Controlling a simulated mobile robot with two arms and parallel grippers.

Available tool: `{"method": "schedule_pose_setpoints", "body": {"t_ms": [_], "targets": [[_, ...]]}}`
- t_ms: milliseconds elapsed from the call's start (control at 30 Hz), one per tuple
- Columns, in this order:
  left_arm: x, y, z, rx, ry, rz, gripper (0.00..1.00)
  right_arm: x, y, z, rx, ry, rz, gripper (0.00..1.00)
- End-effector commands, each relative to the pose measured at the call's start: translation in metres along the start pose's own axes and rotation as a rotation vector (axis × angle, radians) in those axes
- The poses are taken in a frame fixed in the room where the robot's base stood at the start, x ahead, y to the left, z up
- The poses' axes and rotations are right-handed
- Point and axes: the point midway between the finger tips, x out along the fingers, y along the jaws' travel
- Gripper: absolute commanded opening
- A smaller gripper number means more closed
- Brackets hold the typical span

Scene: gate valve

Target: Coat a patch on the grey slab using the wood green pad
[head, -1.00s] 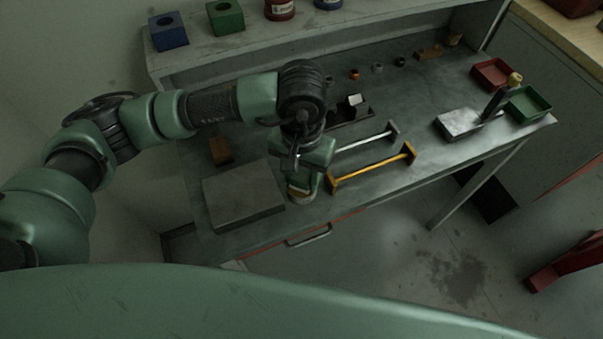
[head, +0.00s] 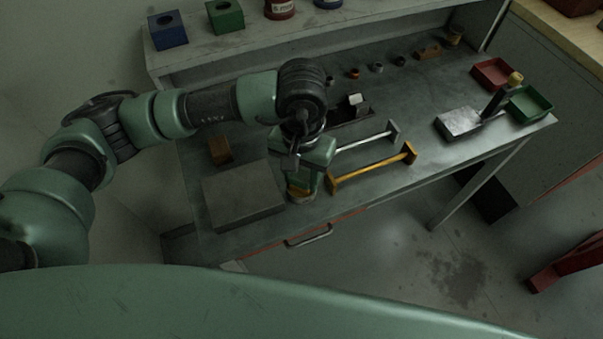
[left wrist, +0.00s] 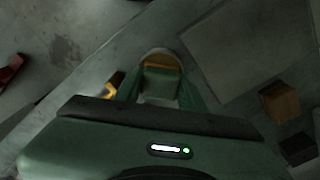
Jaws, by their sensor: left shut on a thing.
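The grey slab (head: 243,195) lies flat on the bench at its front left. It also shows in the left wrist view (left wrist: 245,45). My left gripper (head: 303,182) points down just right of the slab, near the bench's front edge. It is shut on a small rounded thing with a yellowish wood band and pale rim (left wrist: 162,60), apparently the wood green pad. The fingers hide much of it, and its underside is hidden. I cannot tell whether it touches the bench. No coating is visible on the slab. My right gripper is not in view.
A brown wood block (head: 220,150) stands behind the slab. A yellow-handled bar (head: 372,169) and a grey bar (head: 365,139) lie right of my gripper. A metal block (head: 460,122), a red tray (head: 493,74) and a green tray (head: 529,103) are at the right.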

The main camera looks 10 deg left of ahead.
Motion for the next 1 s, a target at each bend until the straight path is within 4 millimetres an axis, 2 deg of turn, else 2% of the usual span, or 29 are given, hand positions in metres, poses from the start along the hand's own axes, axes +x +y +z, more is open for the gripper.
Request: {"method": "schedule_pose_setpoints", "body": {"t_ms": [1000], "targets": [[0.002, -0.0002, 0.0006, 0.0, -0.002, -0.001, 0.07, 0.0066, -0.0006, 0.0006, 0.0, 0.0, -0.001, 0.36]]}}
